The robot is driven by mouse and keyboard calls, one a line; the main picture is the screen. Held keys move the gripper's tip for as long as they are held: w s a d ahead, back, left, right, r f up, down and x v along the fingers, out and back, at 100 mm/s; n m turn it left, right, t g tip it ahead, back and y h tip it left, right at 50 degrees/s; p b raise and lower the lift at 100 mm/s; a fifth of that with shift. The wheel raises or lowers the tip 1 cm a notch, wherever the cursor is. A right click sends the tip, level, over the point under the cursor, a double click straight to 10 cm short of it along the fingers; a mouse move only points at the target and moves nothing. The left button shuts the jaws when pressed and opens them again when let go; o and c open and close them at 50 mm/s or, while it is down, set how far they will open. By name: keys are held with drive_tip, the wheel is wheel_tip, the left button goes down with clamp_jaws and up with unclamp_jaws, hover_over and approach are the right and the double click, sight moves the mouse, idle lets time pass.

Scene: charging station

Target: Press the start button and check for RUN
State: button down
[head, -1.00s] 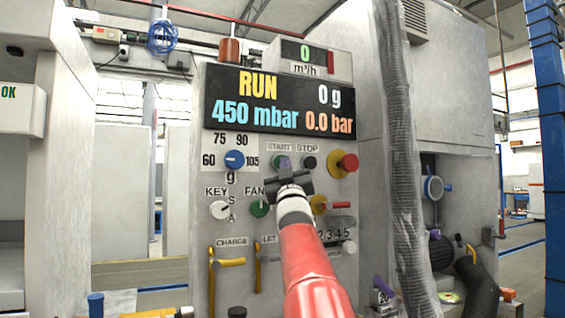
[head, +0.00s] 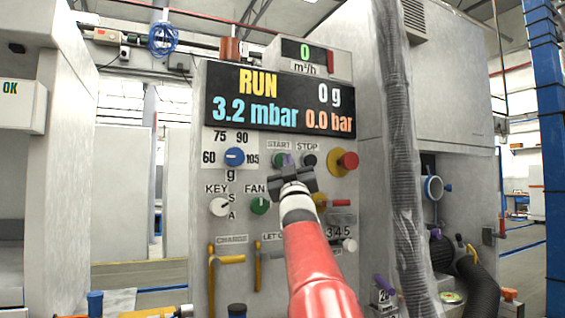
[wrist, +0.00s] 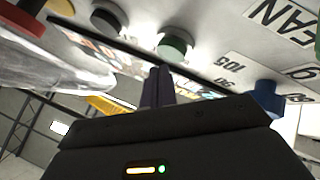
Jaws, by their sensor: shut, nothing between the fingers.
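The green start button (head: 278,160) sits under the START label on the grey panel, partly hidden by my gripper. It also shows in the wrist view (wrist: 174,44). My gripper (head: 288,162) is shut and empty, its purple fingertips just in front of the button. In the wrist view the fingertips (wrist: 159,72) are close to the button; I cannot tell whether they touch it. The display (head: 279,101) reads RUN in yellow, with 0 g, 3.2 mbar and 0.0 bar.
The black stop button (head: 309,160) and a red mushroom button (head: 347,161) are close on the right. A blue knob (head: 234,158) is on the left, above the white key switch (head: 219,207) and green fan knob (head: 259,206). A wrapped hose (head: 400,170) hangs to the right.

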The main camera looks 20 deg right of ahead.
drive_tip(key=shift+s, duration=0.1)
drive_tip(key=s+b, duration=0.3)
drive_tip(key=s, duration=0.1)
drive_tip(key=shift+s+d, duration=0.1)
drive_tip(key=shift+s, duration=0.3)
idle(0.6)
drive_tip(key=s+a+f+m+g+y+p, duration=0.1)
drive_tip(key=s+a+f+g, duration=0.2)
drive_tip(key=f, duration=0.5)
drive_tip(key=s+a+f+g+y, duration=0.2)
drive_tip(key=s+f+g, duration=0.15)
drive_tip(key=f, duration=0.45)
drive_tip(key=s+a+f+m+g+y+p, duration=0.1)
drive_tip(key=s+a+f+g, duration=0.25)
drive_tip(key=f, duration=0.35)
drive_tip(key=s+a+f+g+y, duration=0.1)
drive_tip(key=s+a+f+g, duration=0.2)
drive_tip(key=s+f, duration=0.4)
drive_tip(key=s+a+f+n+g+y+p, duration=0.1)
drive_tip(key=s+a+f+g, duration=0.2)
drive_tip(key=s+f, duration=0.5)
drive_tip(key=s+a+f+g+y, duration=0.1)
drive_tip(key=s+a+f+g, duration=0.2)
drive_tip(key=s+f, duration=0.5)
wheel_tip(320, 180, down, 5)
drive_tip(key=shift+s+a+r+g, duration=0.1)
drive_tip(key=shift+s+a+g, duration=0.1)
drive_tip(key=shift+g, duration=0.3)
